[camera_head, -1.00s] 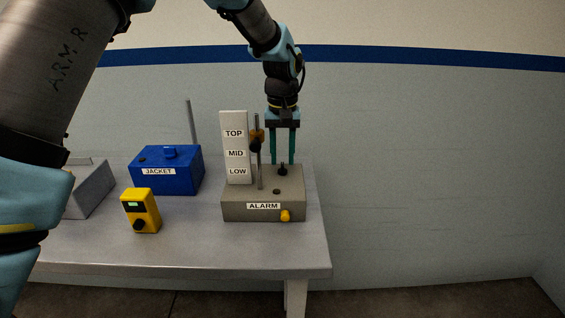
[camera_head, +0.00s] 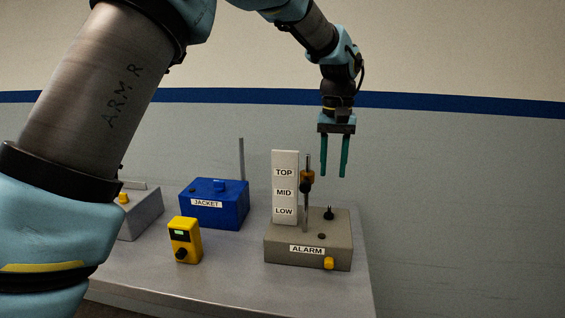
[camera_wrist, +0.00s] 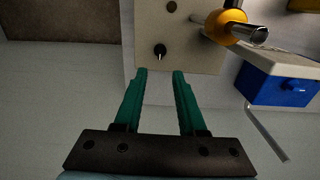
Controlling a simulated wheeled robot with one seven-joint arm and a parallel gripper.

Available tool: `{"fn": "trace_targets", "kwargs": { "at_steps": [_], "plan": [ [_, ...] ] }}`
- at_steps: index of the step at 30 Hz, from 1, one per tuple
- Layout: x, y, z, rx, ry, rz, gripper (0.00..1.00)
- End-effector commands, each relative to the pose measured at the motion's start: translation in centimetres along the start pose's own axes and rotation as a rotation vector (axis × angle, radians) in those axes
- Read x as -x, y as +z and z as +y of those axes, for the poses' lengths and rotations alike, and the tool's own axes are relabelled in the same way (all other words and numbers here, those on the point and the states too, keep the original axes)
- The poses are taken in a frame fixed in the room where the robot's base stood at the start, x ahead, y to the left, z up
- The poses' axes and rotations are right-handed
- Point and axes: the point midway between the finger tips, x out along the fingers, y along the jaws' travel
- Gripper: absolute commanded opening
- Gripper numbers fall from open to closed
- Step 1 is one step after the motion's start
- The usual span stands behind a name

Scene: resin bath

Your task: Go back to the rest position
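My gripper (camera_head: 335,176) points down with its two teal fingers apart and nothing between them. In the head view it hangs above and a little right of the grey alarm box (camera_head: 285,252), clear of it. In the wrist view the gripper (camera_wrist: 159,74) shows open, with the black toggle (camera_wrist: 160,51) on the alarm box beyond the fingertips. The toggle (camera_head: 329,213) also shows in the head view, apart from the fingers.
The blue jacket box (camera_head: 230,212) and a yellow handheld unit (camera_head: 185,240) stand left of the alarm box on the grey table (camera_head: 230,283). A grey box (camera_head: 143,216) is partly hidden by my arm. The area right of the table is clear.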

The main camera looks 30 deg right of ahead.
Motion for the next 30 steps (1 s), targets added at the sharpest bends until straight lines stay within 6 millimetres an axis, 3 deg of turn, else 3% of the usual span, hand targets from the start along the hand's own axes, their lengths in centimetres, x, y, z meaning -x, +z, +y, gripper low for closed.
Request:
{"fn": "trace_targets", "kwargs": {
  "at_steps": [5, 8, 11, 17, 20, 24, 27, 30],
  "plan": [
    [0.0, 0.0, -0.2, 0.002, 0.000, 0.000, 0.40],
    [-0.2, -0.1, -2.1, 0.023, 0.000, 0.004, 0.40],
    [-0.7, 0.1, -6.8, 0.070, 0.002, 0.012, 0.40],
    [-2.5, 3.4, -19.3, 0.202, 0.005, 0.042, 0.40],
    [-3.5, 6.6, -25.3, 0.275, 0.003, 0.060, 0.40],
    [-5.2, 13.2, -32.7, 0.389, -0.006, 0.087, 0.40],
    [-6.4, 18.2, -36.2, 0.462, -0.014, 0.105, 0.40],
    [-7.4, 22.7, -38.2, 0.525, -0.024, 0.120, 0.40]
  ]
}}
